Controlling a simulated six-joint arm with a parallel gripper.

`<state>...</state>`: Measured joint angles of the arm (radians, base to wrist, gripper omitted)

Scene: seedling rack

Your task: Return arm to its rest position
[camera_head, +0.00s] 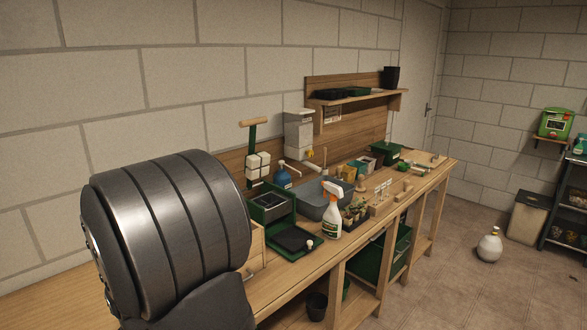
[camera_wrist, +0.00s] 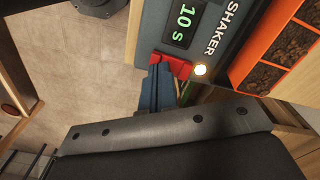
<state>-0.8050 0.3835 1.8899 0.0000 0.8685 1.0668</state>
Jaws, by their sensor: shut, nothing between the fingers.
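My gripper (camera_wrist: 161,72) shows in the wrist view as narrow blue fingers lying together, shut and empty. Beside the fingertips is a red piece at the edge of a grey device (camera_wrist: 212,62) marked "SHAKER", with a green "10 S" readout and a lit round button. I cannot tell whether the fingers touch it. In the head view a large ribbed metal part of my own arm fills the lower left; my gripper is hidden or out of frame there.
A spray bottle (camera_head: 332,212), a grey tub (camera_head: 316,203) and a black-and-green tray (camera_head: 295,243) crowd the bench. A shelf (camera_head: 358,98) hangs behind. In the wrist view an orange soil tray (camera_wrist: 257,78) lies right of the shaker. Floor (camera_wrist: 75,60) shows at left.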

